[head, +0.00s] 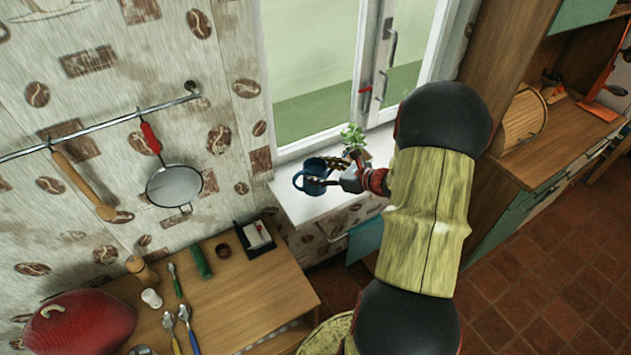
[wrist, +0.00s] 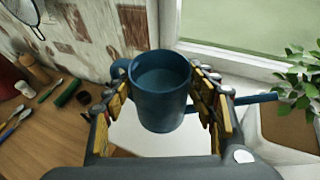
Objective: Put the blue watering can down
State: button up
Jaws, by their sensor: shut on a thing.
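The blue watering can (head: 313,174) is at the white windowsill in the head view, over its left part. In the wrist view the can (wrist: 160,92) is upright between my fingers, with its handle at the left and its thin spout pointing right. My gripper (head: 330,176) reaches it from the right and is shut on the can's body. In the wrist view my gripper (wrist: 162,105) has a yellow-padded finger on each side of it. The white sill (head: 300,208) lies below. I cannot tell whether the can's base touches the sill.
A potted plant (head: 353,140) stands on the sill close to the right of the can, near the spout (wrist: 262,98). The window (head: 315,70) is behind. A wooden counter (head: 240,300) with spoons and a black tray (head: 256,240) lies lower left. The sill's front strip is clear.

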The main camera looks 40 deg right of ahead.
jog(key=shift+w+a+f, duration=0.15)
jog(key=shift+w+f, duration=0.5)
jog(key=shift+f, duration=0.1)
jog(key=shift+w+f+b, duration=0.15)
jog(key=shift+f+b, duration=0.25)
jog(key=shift+f, duration=1.2)
jog(key=shift+f, duration=0.2)
jog(key=o, duration=1.6)
jog(key=shift+o, duration=0.2)
